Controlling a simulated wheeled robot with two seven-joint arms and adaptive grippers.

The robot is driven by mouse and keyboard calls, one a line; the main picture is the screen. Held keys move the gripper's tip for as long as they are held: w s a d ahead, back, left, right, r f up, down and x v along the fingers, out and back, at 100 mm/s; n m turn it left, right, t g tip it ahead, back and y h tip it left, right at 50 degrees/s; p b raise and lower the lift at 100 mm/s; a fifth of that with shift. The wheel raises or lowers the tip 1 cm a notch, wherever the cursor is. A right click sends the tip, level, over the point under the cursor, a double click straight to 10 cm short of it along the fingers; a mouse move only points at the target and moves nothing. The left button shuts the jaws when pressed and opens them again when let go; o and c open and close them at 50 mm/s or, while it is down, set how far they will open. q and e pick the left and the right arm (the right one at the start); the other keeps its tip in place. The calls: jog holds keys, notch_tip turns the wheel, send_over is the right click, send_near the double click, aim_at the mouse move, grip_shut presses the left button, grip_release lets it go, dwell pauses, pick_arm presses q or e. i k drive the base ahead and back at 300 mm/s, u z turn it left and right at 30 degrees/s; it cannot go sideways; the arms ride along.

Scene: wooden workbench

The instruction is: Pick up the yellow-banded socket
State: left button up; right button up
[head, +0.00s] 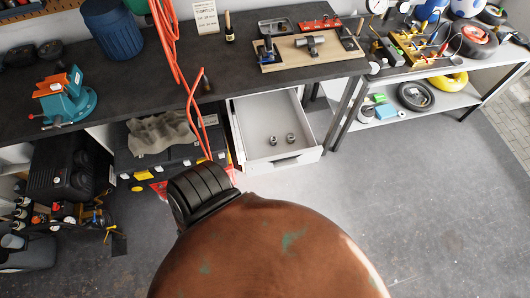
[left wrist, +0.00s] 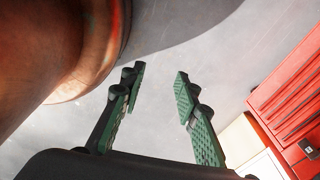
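Two small grey metal sockets, one on the left (head: 273,140) and one on the right (head: 290,138), stand in an open white drawer (head: 256,157) under the workbench in the head view. They are too small for me to make out a yellow band on either. My left gripper (left wrist: 158,76) shows only in the left wrist view. Its two green-padded fingers are apart with nothing between them, over grey floor. No socket shows in that view. My right gripper is in neither view.
A large brown, green-spotted rounded body (head: 270,250) fills the near foreground; a brown curved surface (left wrist: 60,50) is close left of my left gripper. A red drawer unit (left wrist: 290,95) is at its right. Orange hoses (head: 185,80) hang left of the drawer. Floor to the right is clear.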

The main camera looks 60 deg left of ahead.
aim_at(290, 138)
jog(key=k, duration=0.4)
jog(key=u, duration=0.7)
